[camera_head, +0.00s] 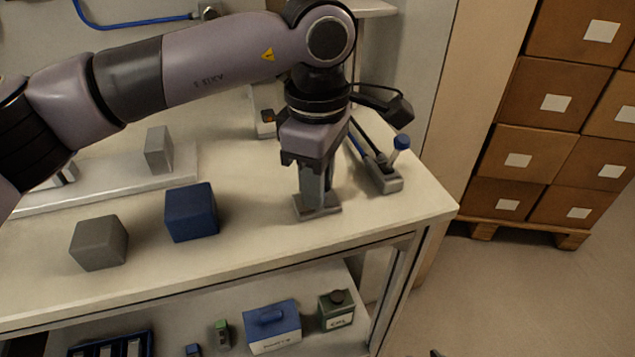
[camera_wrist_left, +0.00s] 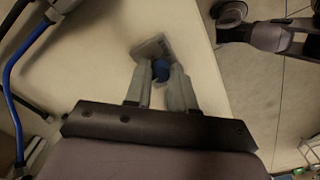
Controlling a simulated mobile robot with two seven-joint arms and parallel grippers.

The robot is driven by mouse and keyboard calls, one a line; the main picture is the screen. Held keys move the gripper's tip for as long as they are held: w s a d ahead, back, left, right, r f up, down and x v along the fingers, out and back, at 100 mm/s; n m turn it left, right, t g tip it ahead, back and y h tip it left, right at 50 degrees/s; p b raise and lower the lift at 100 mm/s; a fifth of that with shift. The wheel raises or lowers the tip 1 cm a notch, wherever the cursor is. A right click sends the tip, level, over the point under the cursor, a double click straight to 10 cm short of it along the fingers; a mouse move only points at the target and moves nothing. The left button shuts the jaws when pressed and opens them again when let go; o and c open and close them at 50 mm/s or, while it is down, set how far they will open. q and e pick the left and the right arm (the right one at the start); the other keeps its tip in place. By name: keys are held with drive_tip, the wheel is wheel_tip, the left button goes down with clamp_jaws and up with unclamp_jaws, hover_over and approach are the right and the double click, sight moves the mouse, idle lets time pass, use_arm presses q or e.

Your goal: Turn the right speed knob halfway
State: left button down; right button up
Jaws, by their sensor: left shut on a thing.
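My left gripper (camera_head: 317,203) points straight down near the right end of the workbench. Its fingers are shut on a small blue knob (camera_wrist_left: 161,70), which shows between the fingertips in the left wrist view. The knob stands on a grey base plate (camera_head: 333,209), also visible in the left wrist view (camera_wrist_left: 147,49). In the head view the fingers hide the knob. How far the knob is turned cannot be told. My right gripper is not in view.
On the workbench (camera_head: 260,240) are a blue cube (camera_head: 191,212) and a grey cube (camera_head: 99,243) to the left. A grey holder (camera_head: 388,183) with a blue-capped item stands close right of the gripper. Boxes (camera_head: 273,327) sit on the lower shelf.

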use_arm(q)
drive_tip(key=shift+m, duration=1.4)
drive_tip(key=c, duration=0.9)
unclamp_jaws()
drive_tip(key=shift+c, duration=0.2)
wheel_tip(320, 180, up, 7)
drive_tip(key=shift+f, duration=0.2)
drive_tip(key=shift+r, duration=0.35)
